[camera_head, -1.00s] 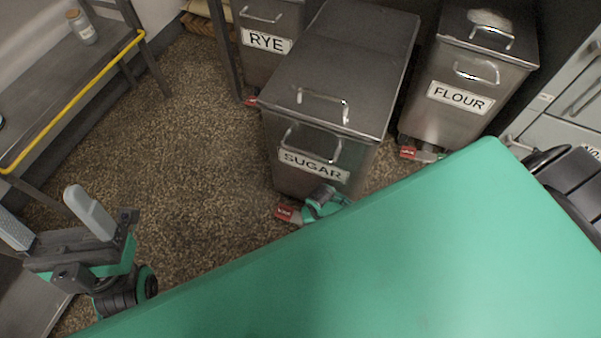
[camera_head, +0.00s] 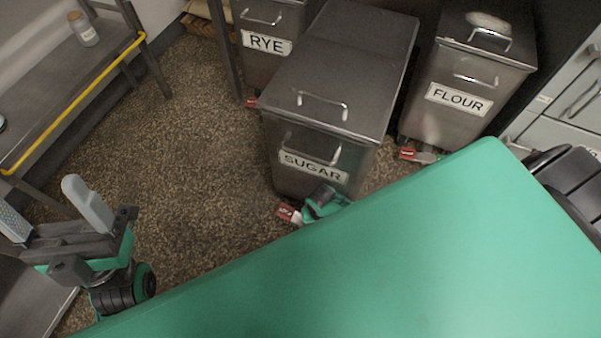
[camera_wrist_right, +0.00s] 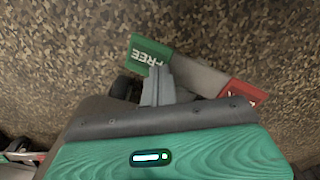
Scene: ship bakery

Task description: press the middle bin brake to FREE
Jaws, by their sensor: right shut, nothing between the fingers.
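The middle bin (camera_head: 338,75) is a steel bin labelled SUGAR, with a brake pedal low at its front. In the right wrist view the pedal has a green FREE pad (camera_wrist_right: 147,51) at one end and a red pad (camera_wrist_right: 243,92) at the other, joined by a grey bar. The red pad (camera_head: 285,212) also shows in the head view. My right gripper (camera_wrist_right: 157,76) is shut and empty, its fingertips at the lower edge of the green pad; I cannot tell if they touch. My left gripper (camera_head: 47,205) is open and empty, far left.
The RYE bin (camera_head: 268,22) stands behind left and the FLOUR bin (camera_head: 470,85) to the right, each with a red pedal pad. A steel shelf with a yellow rail (camera_head: 75,100) stands at the left. Speckled floor (camera_head: 200,150) is clear between.

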